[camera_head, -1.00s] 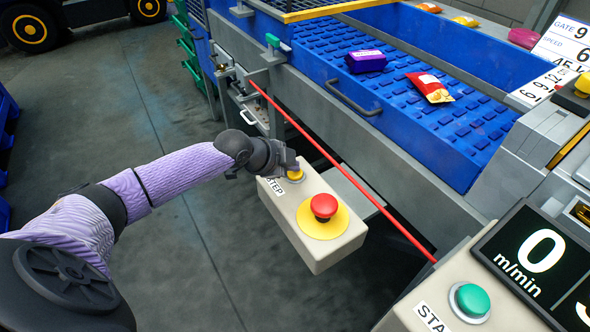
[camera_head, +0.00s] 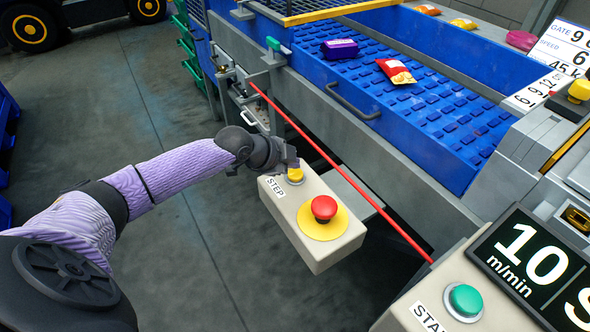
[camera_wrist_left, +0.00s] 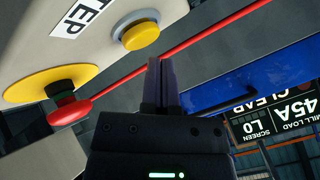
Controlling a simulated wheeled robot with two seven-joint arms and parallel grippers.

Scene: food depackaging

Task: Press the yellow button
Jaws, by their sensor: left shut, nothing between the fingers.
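The yellow button (camera_head: 295,174) sits in a grey ring at the far end of a beige control box (camera_head: 318,254), beside the label STEP. It also shows whole in the left wrist view (camera_wrist_left: 141,36), standing out from the box. My left gripper (camera_head: 291,158) is shut and empty, with its tips close to the button and partly covering it in the head view. In the left wrist view the closed fingertips (camera_wrist_left: 160,64) are just beside the button, with a small gap visible. My right gripper is not in view.
A red mushroom button (camera_head: 324,207) on a yellow disc shares the box. A red cord (camera_head: 330,158) runs along the conveyor. A purple pack (camera_head: 339,48) and a red pack (camera_head: 395,71) lie on the blue belt. A green button (camera_head: 466,300) and a display (camera_head: 535,262) reading 10 m/min stand at right.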

